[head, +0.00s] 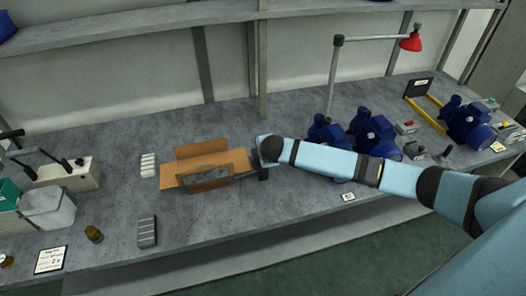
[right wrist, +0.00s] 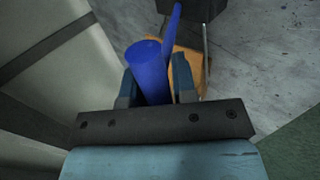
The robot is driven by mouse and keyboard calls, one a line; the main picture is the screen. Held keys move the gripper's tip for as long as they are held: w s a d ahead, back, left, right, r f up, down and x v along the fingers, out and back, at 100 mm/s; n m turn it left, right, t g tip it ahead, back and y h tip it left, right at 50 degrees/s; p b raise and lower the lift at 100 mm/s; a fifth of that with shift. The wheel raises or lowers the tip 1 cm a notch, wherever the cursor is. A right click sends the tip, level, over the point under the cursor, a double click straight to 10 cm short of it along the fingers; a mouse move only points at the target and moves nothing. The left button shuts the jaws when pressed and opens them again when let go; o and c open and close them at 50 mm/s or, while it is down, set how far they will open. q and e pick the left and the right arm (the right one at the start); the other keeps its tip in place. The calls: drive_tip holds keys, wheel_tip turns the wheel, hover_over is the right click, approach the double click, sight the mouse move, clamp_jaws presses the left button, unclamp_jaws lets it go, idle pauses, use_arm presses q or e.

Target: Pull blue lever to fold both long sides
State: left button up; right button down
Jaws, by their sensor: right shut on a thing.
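An open cardboard box (head: 208,184) stands on the grey bench, left of the middle in the head view, with its flaps spread outward. My right arm reaches in from the right, and its gripper (head: 262,160) is beside the box's right end. In the right wrist view my right gripper (right wrist: 154,88) is shut on the blue lever (right wrist: 150,65), a thick round blue handle between the fingers. A thinner blue bar rises beside it. The lever is hidden by my gripper in the head view. A piece of cardboard (right wrist: 190,62) shows behind the fingers. My left gripper is not in view.
Several dark blue pumps (head: 372,130) stand on the right, behind my right arm. A red lamp (head: 411,42) hangs above them. A grey block (head: 147,232) and a brown cylinder (head: 94,234) lie left of the box. The bench in front of the box is clear.

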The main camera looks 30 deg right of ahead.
drive_tip(key=c, duration=1)
unclamp_jaws()
drive_tip(key=shift+w, duration=0.1)
drive_tip(key=shift+f, duration=0.1)
drive_tip(key=b+v, duration=0.1)
drive_tip(key=v, duration=1.2)
drive_tip(key=shift+s+r, duration=0.2)
drive_tip(key=shift+r, duration=0.1)
drive_tip(key=s+a+f+m+y, duration=0.45)
drive_tip(key=s+a+f, duration=0.35)
drive_tip(key=a+f, duration=0.3)
drive_tip(key=s+f+m+t, duration=0.1)
drive_tip(key=s+f+m, duration=0.1)
drive_tip(key=s, duration=0.3)
drive_tip(key=s+f+m+t, duration=0.1)
drive_tip(key=s+f+m, duration=0.2)
drive_tip(key=s, duration=0.2)
drive_tip(key=s+f+m, duration=0.3)
drive_tip(key=s, duration=0.3)
drive_tip(key=shift+a+f+t+y+p, duration=0.2)
drive_tip(key=shift+a+t+y+p, duration=0.05)
drive_tip(key=shift+a+t+p, duration=0.15)
